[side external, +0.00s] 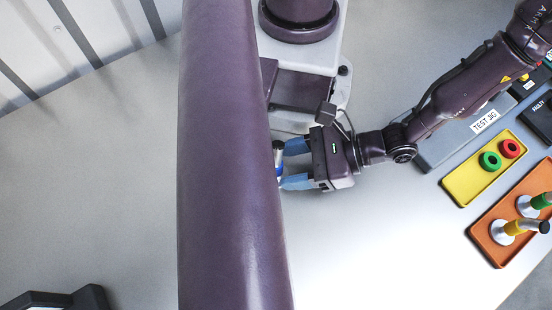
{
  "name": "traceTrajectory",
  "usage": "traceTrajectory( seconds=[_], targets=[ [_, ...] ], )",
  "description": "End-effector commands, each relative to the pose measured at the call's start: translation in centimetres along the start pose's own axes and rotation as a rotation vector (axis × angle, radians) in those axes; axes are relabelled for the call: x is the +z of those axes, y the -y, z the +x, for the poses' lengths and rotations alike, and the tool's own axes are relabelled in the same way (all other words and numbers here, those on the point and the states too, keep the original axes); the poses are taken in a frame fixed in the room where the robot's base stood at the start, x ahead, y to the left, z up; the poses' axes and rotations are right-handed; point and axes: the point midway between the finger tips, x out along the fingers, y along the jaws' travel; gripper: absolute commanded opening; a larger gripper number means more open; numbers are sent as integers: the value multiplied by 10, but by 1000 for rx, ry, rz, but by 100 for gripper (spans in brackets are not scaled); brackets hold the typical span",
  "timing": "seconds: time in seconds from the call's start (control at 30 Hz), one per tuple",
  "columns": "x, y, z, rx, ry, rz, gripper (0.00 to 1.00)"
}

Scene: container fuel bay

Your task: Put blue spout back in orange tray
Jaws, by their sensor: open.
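The blue spout (279,162) is mostly hidden behind a large purple pipe-like shape in the foreground. Its dark tip, a bit of silver and a blue band show at that shape's right edge. My gripper (288,164) is open, with its two light-blue fingers pointing left, one on either side of the spout. I cannot tell whether the fingers touch it. The orange tray (483,228) lies at the right edge and runs out of frame. It holds a spout with a yellow band (514,228) and one with a green band (536,203).
A yellow tray (462,187) with a green ring (490,161) and a red ring (509,149) lies beside the orange tray. A grey panel labelled TEST JIG (440,150) is behind it. The purple shape (232,160) blocks the middle-left view. The table between gripper and trays is clear.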

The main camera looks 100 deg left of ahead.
Motion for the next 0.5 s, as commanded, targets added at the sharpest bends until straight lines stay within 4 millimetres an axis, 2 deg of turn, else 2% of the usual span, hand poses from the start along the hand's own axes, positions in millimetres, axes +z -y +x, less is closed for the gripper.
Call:
traceTrajectory(
  seconds=[0.1, 0.2, 0.47, 0.5],
  targets=[
    [2, 0, 19, -2, 4, 0, 54],
    [2, 0, 29, -1, 2, 0, 54],
    [2, -1, 31, 1, -1, 1, 54],
    [2, -1, 31, 1, -1, 1, 50]
  ],
)
